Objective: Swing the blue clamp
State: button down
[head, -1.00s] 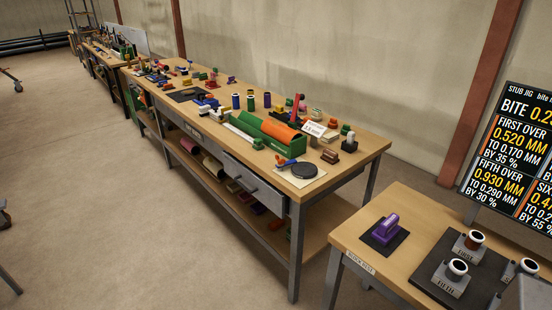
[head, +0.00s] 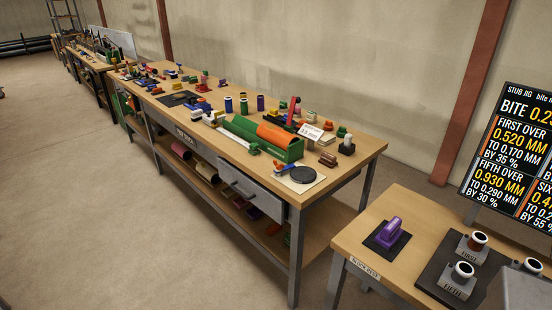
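No blue clamp can be told for certain at this distance. On the long workbench (head: 325,175), a small blue and orange tool (head: 283,168) lies at the front edge beside a dark round disc (head: 303,174). Farther along the bench, a small blue and white item (head: 207,117) stands left of the green trough (head: 262,138). More small blue pieces show toward the far end, too small to make out. My gripper is not in view.
A nearer table (head: 350,240) at the right holds a purple block (head: 388,232) on a dark pad and grey stub holders (head: 461,282) on a dark mat. A black display board (head: 512,160) stands behind it. The floor (head: 120,230) at left is open.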

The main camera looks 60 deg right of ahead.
aim_at(292, 166)
jog(key=z, duration=0.05)
jog(key=i, duration=1.1)
jog(key=z, duration=0.5)
